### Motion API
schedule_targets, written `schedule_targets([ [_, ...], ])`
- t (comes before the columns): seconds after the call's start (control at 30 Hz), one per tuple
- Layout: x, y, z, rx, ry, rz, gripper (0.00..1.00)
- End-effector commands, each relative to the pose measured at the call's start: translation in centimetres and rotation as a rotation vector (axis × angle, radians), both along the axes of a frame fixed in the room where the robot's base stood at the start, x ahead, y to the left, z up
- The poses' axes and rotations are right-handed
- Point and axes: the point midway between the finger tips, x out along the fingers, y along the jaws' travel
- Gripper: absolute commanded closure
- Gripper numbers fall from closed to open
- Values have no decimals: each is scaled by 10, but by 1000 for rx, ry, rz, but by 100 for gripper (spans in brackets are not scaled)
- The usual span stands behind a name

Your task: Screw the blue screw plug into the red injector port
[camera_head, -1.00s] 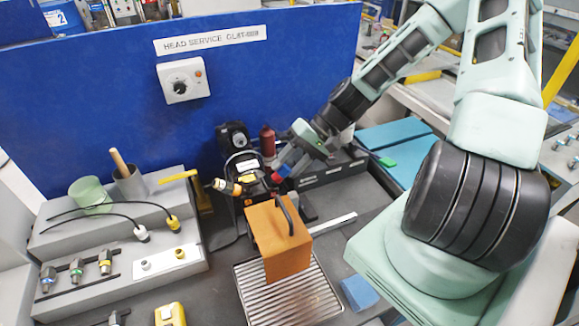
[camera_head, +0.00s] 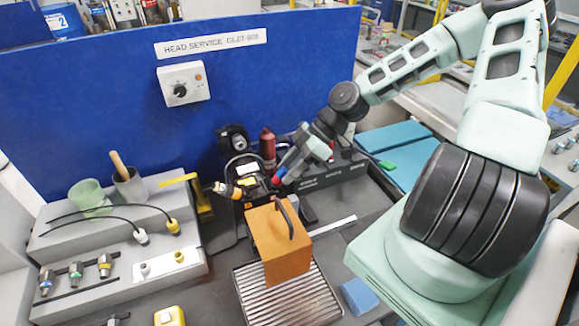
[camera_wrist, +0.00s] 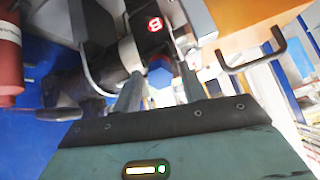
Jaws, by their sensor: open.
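The blue screw plug (camera_wrist: 160,72) shows in the wrist view as a small blue faceted head between the fingertips of my gripper (camera_wrist: 160,88). My gripper is open, with one finger on each side of the plug and its tips close to it. I cannot tell whether the fingers touch it.
A dark machine (camera_head: 246,168) stands behind the plug. An orange block with a black handle (camera_head: 278,245) stands close in front, on a ribbed metal tray (camera_head: 318,293). A red bottle (camera_head: 267,146) stands behind. A grey stepped rack (camera_head: 75,285) is at left; a blue panel (camera_head: 100,110) closes the back.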

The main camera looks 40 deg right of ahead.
Motion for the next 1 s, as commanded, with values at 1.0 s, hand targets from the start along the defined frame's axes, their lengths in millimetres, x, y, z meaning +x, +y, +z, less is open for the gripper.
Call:
schedule_targets([
  [1.0, 0, 0, 0, -41, -142, 149, 58],
])
